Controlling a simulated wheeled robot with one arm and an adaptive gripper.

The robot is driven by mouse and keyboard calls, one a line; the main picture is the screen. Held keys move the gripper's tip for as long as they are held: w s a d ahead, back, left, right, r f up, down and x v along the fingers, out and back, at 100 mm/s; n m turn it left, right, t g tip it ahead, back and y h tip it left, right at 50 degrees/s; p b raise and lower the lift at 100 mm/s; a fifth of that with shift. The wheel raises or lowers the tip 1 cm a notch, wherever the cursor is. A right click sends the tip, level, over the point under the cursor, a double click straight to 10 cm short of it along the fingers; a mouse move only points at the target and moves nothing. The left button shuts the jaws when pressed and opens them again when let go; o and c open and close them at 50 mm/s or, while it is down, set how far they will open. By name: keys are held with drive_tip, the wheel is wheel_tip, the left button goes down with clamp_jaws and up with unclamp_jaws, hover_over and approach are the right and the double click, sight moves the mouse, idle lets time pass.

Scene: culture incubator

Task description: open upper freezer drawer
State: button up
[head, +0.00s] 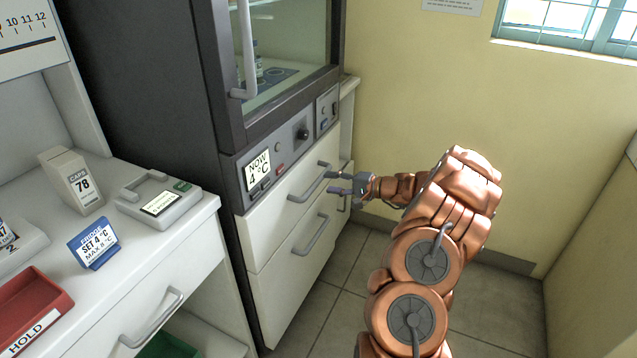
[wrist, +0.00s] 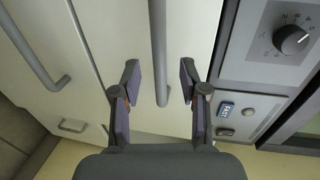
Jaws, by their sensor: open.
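The upper freezer drawer (head: 283,193) has a pale front and sits just below the control panel, above the lower drawer (head: 290,265). It looks shut. Its grey bar handle (head: 310,185) also shows in the wrist view (wrist: 159,50). My gripper (head: 331,184) is at the right end of this handle in the head view. In the wrist view my gripper (wrist: 159,82) is open, with one finger on each side of the bar and a gap on both sides. The lower drawer's handle (wrist: 38,55) is to the left there.
The control panel (wrist: 262,75) with its dial (wrist: 291,40) is close to the right finger in the wrist view. The glass cabinet door (head: 285,50) is above. A white counter (head: 150,245) with labelled items stands at left. The tiled floor (head: 345,262) before the drawers is clear.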

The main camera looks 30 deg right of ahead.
sight(318, 179)
drive_tip(key=shift+x, duration=2.65)
clamp_jaws()
